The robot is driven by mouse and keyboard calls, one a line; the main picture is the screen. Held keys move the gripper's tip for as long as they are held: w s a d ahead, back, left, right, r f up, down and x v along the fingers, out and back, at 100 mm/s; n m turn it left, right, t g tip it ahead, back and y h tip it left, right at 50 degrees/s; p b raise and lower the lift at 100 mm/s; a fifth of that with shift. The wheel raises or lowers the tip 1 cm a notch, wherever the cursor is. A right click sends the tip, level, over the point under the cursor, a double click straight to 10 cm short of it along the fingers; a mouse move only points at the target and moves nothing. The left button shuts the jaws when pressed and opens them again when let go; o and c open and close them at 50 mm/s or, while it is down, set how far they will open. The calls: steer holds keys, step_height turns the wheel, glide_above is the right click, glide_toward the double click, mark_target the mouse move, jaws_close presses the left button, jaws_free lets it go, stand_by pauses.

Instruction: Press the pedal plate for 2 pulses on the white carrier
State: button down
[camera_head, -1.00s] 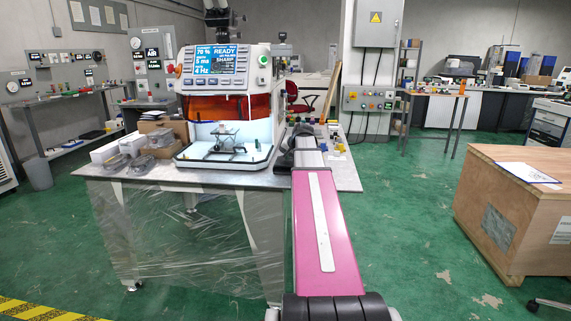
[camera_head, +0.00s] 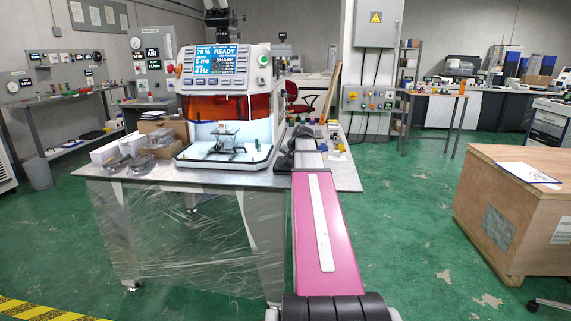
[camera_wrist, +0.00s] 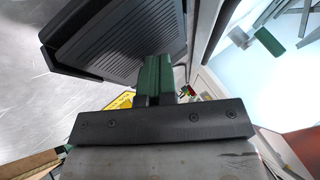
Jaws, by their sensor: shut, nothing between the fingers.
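The black ribbed pedal plate (camera_wrist: 118,38) fills the upper left of the wrist view. My gripper (camera_wrist: 156,78) is shut and empty, its green fingers at the plate's lower right edge; I cannot tell whether they touch it. In the head view my arm reaches to the right side of the machine (camera_head: 222,85), and the fingertips and pedal are hidden there. The machine's screen (camera_head: 216,60) reads READY. A small stand with a light top (camera_head: 227,130) is in the lit chamber; I cannot tell whether it is the white carrier.
The machine stands on a grey table (camera_head: 250,178) with boxes (camera_head: 105,151) and bagged parts at its left. Small coloured items lie right of my arm. A wooden crate (camera_head: 500,225) stands at the right. Green floor between is clear.

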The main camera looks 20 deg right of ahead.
mark_target(287, 163)
steer(key=shift+w+r, duration=0.1)
steer(key=shift+r, duration=0.9)
steer(key=shift+r, duration=0.15)
steer(key=shift+w+d+r, duration=0.1)
steer(key=shift+w+r, duration=0.05)
steer(key=shift+r, duration=1.05)
steer(key=shift+w+d+r, duration=0.1)
steer(key=shift+r, duration=1.05)
